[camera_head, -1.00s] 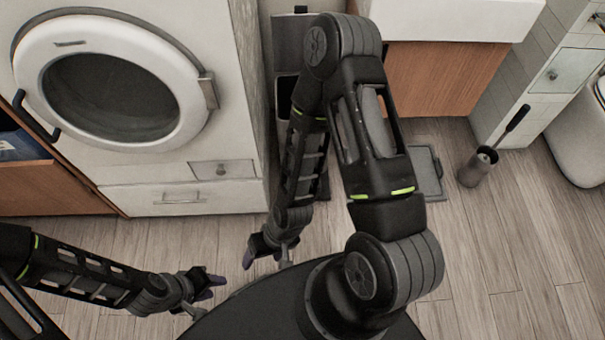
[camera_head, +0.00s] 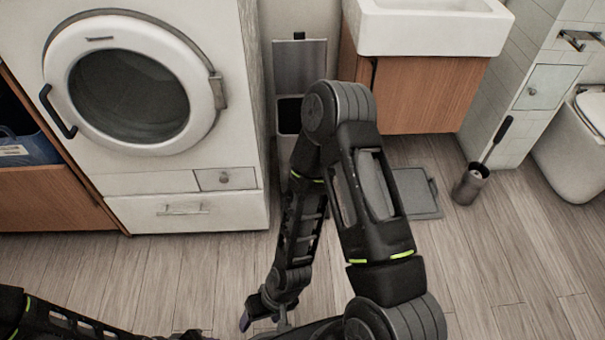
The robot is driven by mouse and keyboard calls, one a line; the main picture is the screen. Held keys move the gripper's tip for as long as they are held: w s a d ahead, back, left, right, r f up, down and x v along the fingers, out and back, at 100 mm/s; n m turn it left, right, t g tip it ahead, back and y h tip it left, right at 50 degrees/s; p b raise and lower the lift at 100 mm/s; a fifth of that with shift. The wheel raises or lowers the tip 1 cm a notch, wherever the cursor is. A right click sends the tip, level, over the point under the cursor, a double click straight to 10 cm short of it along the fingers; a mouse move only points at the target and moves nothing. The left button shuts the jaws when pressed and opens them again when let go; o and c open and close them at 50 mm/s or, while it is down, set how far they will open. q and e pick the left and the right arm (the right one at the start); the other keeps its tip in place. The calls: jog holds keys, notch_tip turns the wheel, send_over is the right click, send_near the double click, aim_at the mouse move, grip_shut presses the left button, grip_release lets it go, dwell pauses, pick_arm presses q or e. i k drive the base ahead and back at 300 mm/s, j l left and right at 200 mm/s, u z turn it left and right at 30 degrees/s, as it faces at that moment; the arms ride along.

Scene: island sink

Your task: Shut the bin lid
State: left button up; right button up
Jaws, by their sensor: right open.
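The bin (camera_head: 288,117) stands in the gap between the washing machine and the sink cabinet. Its grey lid (camera_head: 300,66) is up, leaning back upright behind the dark opening. My right arm hides much of the bin's lower front. My right gripper (camera_head: 262,318) is low in the picture, in front of the bin and well apart from it. It is open, with nothing seen between its fingers. My left arm comes in at the bottom left. Its gripper (camera_head: 195,335) is mostly cut off by the bottom edge, so its jaws cannot be made out.
The washing machine (camera_head: 180,205) borders the bin on the left. The sink cabinet (camera_head: 425,95) under the white sink (camera_head: 435,25) is on the right. A grey scale-like slab (camera_head: 415,192) and a toilet brush holder (camera_head: 470,184) are on the floor. The wooden floor in front is clear.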

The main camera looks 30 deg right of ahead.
aim_at(297, 62)
jog(key=i+l+u, duration=0.1)
jog(key=l, duration=0.25)
jog(key=i+l, duration=0.2)
jog(key=l, duration=0.15)
jog(key=i+l+u, duration=0.15)
jog(key=l, duration=0.2)
jog(key=i+l, duration=0.1)
jog(key=l, duration=0.25)
jog(key=i+l+u, duration=0.15)
jog(key=l, duration=0.2)
